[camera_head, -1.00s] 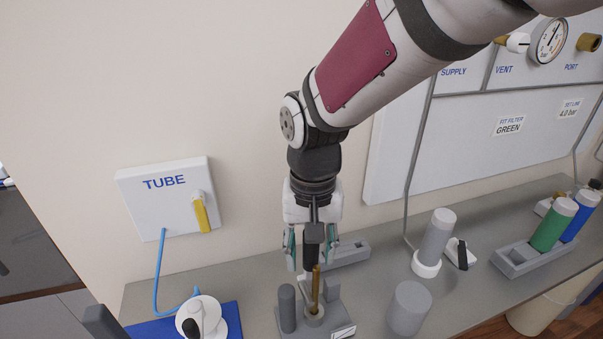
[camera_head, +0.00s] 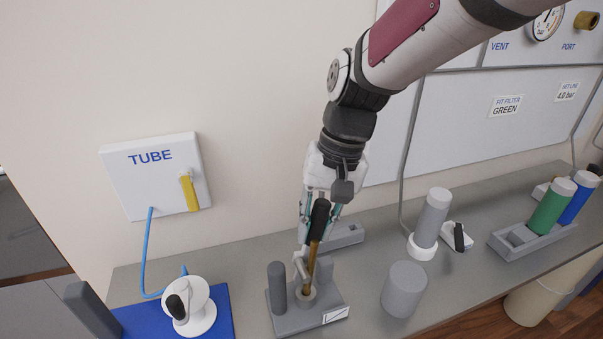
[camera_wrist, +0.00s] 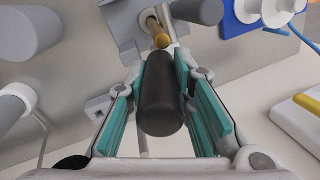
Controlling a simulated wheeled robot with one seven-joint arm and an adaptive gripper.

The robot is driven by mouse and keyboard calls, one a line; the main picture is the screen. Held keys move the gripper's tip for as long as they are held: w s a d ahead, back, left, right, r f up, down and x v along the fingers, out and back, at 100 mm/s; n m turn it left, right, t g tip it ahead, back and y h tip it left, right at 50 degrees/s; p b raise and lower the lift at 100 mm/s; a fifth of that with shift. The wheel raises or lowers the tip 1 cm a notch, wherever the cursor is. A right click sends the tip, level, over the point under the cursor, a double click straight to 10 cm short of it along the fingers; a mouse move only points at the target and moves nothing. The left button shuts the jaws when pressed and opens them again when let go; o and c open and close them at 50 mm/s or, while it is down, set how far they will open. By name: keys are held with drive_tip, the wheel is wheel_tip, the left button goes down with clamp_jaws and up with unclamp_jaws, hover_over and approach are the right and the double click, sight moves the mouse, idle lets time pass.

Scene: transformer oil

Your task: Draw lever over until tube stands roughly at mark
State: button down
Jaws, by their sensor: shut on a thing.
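The lever is a brass rod (camera_head: 314,252) with a black grip (camera_head: 319,217), standing in a collar on a grey base (camera_head: 288,322). It leans to the right and back in the head view. My gripper (camera_head: 320,213) is shut on the black grip. In the wrist view, the teal pads of my gripper (camera_wrist: 172,95) flank the black grip (camera_wrist: 160,100), and the brass rod (camera_wrist: 158,35) runs beyond it. A white label with a slanted black line (camera_head: 336,314) is on the base's front. Which part is the tube is unclear.
A wall box marked TUBE (camera_head: 152,180) has a yellow lever (camera_head: 190,193) and blue hose. A grey post (camera_head: 277,288) stands left of the lever. A grey cylinder (camera_head: 405,290) stands to the right. A white fitting (camera_head: 192,308) sits on a blue mat (camera_head: 222,320) at left.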

drive_tip(key=w+d+f+g+y+b, duration=0.2)
drive_tip(key=d+f+y+b, duration=0.3)
drive_tip(key=d+y+b, duration=0.2)
drive_tip(key=shift+y+b, duration=0.6)
drive_tip(key=shift+b, duration=0.75)
drive_tip(key=c, duration=1.4)
unclamp_jaws()
drive_tip(key=shift+a, duration=0.1)
drive_tip(key=shift+r, duration=0.1)
drive_tip(key=v, duration=1.2)
drive_tip(key=shift+w, duration=0.15)
